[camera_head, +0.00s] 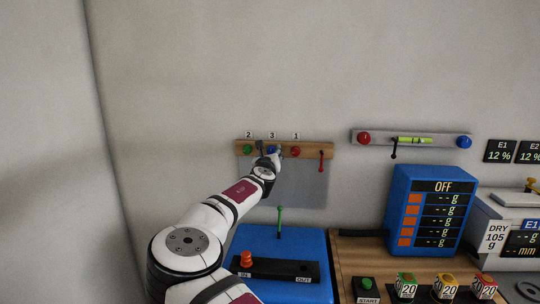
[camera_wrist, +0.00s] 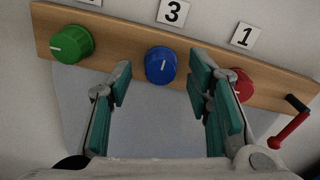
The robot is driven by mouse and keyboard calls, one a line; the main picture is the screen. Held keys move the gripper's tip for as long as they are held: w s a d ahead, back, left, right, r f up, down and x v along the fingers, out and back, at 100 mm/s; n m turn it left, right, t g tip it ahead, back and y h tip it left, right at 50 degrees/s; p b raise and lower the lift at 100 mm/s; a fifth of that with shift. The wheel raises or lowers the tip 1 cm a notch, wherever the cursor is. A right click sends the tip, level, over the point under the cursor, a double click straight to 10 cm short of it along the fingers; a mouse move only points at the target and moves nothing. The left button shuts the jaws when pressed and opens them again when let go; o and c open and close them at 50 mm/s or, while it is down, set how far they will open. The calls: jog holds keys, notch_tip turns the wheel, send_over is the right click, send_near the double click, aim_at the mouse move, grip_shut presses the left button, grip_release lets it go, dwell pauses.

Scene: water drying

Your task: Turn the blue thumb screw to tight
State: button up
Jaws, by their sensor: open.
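The right finger stands between the blue screw and the red screw (camera_wrist: 242,84). In the head view the blue screw (camera_head: 272,149) is partly hidden by my gripper (camera_head: 268,160).
A green screw (camera_wrist: 71,44) is left of the blue one. A red lever (camera_wrist: 290,125) hangs at the strip's right end. A grey panel (camera_head: 300,185) lies below the strip. A green lever (camera_head: 280,220) rises from the blue unit (camera_head: 300,240) below.

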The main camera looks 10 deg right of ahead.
jog(key=shift+w, duration=0.15)
grip_shut()
dwell(0.4)
